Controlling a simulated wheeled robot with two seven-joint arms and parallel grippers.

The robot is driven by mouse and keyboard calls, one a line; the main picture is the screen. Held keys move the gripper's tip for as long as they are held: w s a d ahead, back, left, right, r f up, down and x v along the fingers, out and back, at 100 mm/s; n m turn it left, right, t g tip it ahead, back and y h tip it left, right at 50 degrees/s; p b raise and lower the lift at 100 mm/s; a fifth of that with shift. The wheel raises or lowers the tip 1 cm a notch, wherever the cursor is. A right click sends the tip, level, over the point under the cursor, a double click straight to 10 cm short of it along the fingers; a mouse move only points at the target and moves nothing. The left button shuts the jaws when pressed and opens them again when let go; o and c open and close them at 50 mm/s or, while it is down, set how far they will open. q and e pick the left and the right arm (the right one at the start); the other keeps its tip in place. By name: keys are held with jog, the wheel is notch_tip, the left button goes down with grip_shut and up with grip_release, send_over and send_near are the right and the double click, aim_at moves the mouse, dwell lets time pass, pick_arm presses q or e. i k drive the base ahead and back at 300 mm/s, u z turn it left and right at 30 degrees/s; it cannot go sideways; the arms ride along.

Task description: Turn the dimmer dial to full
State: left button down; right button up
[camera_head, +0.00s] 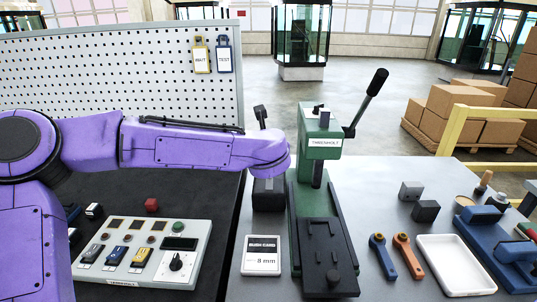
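The dimmer dial (176,263) is a black round knob with a pale pointer mark. It sits at the right end of a light grey control panel (201,244) on the dark bench at the lower left. A dark display window and a green button (178,227) are above the dial. My purple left arm crosses the view from the left, above and behind the panel, and ends near the green press. I cannot make out its gripper fingers. Nothing of mine touches the dial. My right arm and gripper are not in view.
A green press (319,200) with a black lever stands right of the panel. A pegboard (120,75) stands at the back.

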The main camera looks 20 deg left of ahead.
aim_at(176, 264)
jog(key=k, duration=1)
